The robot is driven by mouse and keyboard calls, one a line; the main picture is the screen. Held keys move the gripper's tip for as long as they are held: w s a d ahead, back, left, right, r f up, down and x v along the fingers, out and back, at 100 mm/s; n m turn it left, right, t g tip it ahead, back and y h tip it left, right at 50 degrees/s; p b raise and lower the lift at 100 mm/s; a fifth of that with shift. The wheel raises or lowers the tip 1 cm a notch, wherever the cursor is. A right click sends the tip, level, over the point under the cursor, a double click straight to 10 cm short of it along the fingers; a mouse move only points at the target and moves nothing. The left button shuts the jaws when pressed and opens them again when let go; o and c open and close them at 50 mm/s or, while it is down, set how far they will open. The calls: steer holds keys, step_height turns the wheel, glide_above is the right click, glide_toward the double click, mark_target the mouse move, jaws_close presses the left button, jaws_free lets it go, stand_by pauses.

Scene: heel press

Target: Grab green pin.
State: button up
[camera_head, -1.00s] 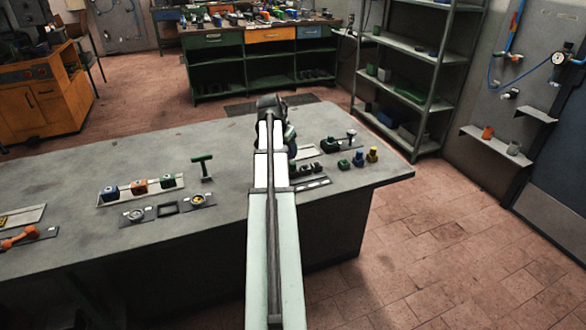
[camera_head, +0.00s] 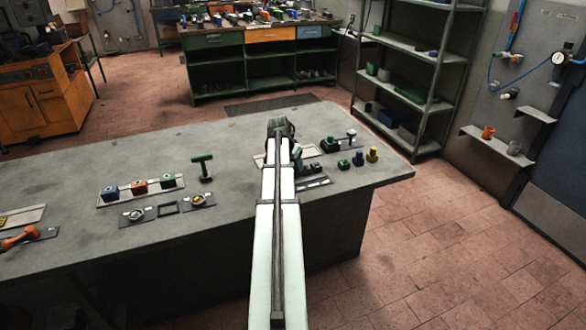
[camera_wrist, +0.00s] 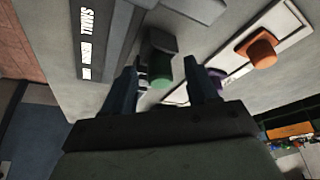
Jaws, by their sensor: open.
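In the wrist view, a green pin (camera_wrist: 160,70) shows between the two fingers of my gripper (camera_wrist: 163,72), close to a dark grey block (camera_wrist: 160,40). The fingers are open, one to each side of the pin. I cannot tell whether either finger touches it. In the head view, my arm covers the fingers and most of that spot on the grey bench (camera_head: 235,160). Only the dark hand at the arm's end shows there.
An orange pin (camera_wrist: 262,52) and a purple piece (camera_wrist: 216,76) lie to the right in the wrist view. A green T-handle (camera_head: 203,166) stands to the left.

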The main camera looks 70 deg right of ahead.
steer(key=shift+d+f, duration=0.1)
steer(key=shift+f, duration=0.15)
jaws_close()
stand_by(0.3)
